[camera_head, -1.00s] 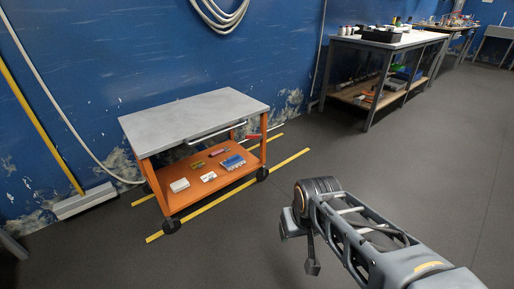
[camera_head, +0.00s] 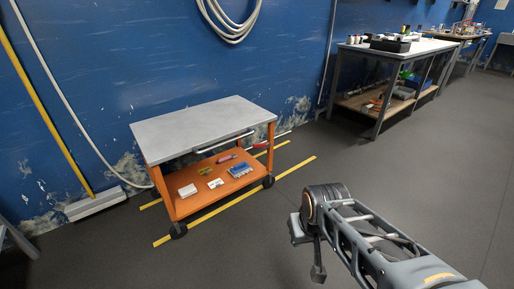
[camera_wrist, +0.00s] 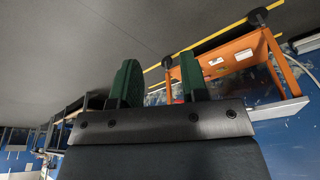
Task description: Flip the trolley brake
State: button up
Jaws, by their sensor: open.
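The trolley (camera_head: 206,122) has a grey top and an orange frame and lower shelf. It stands by the blue wall, left of centre in the head view. A small red part (camera_head: 261,144), perhaps the brake lever, shows at its right end. In the wrist view the trolley (camera_wrist: 272,70) appears upside down at the upper right, and a bit of red shows just beyond the fingers. My gripper (camera_wrist: 158,82) is open and empty, its two green-padded fingers apart. It is well short of the trolley, with floor between.
Several small items, including a blue box (camera_head: 239,169), lie on the trolley's lower shelf. Yellow floor lines (camera_head: 290,169) run beside it. A workbench (camera_head: 398,47) with bottles and trays stands at the back right. The floor (camera_head: 440,160) between is clear.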

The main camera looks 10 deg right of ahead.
aim_at(268, 146)
jog(key=u, duration=0.05)
jog(key=k, duration=0.6)
jog(key=u, duration=0.45)
jog(key=i, duration=1.5)
jog(key=z, duration=0.3)
